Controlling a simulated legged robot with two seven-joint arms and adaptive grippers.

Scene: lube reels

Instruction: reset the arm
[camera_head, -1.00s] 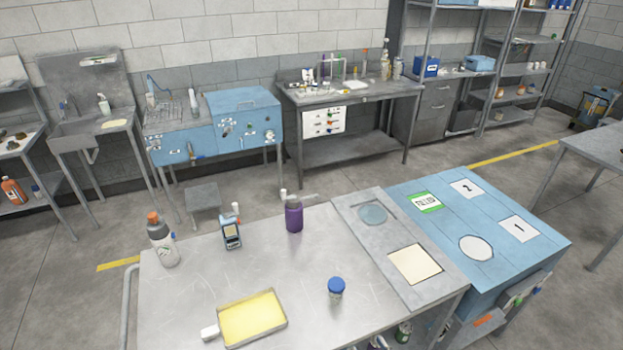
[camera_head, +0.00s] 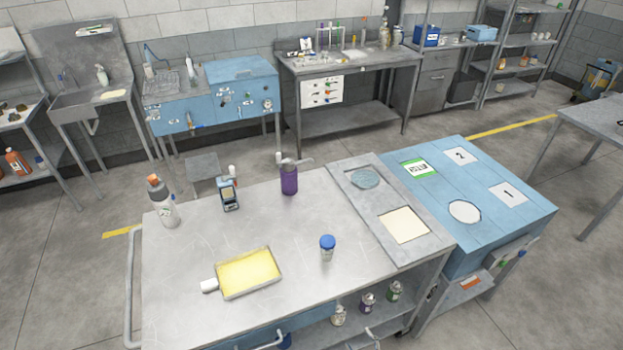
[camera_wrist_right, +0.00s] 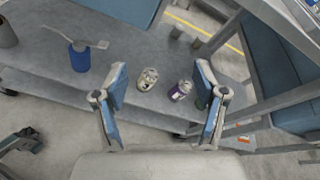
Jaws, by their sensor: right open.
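My right gripper (camera_wrist_right: 160,75) shows in the right wrist view, with its two blue-padded fingers spread apart and nothing between them. It points at the lower shelf (camera_wrist_right: 105,98) of the cart, where small bottles stand beyond the fingers. A whitish bottle (camera_wrist_right: 147,79) and a purple-labelled bottle (camera_wrist_right: 180,90) appear between the fingers in the picture, with no visible contact. I cannot make out either gripper in the head view. My left gripper is not recognisable in any frame.
The metal cart top (camera_head: 215,235) holds a yellow tray (camera_head: 249,272), a blue-capped jar (camera_head: 327,248), a purple bottle (camera_head: 289,180), a handheld device (camera_head: 229,195) and a grey bottle (camera_head: 162,203). A blue cart (camera_head: 478,240) adjoins on the right. Open floor lies in front.

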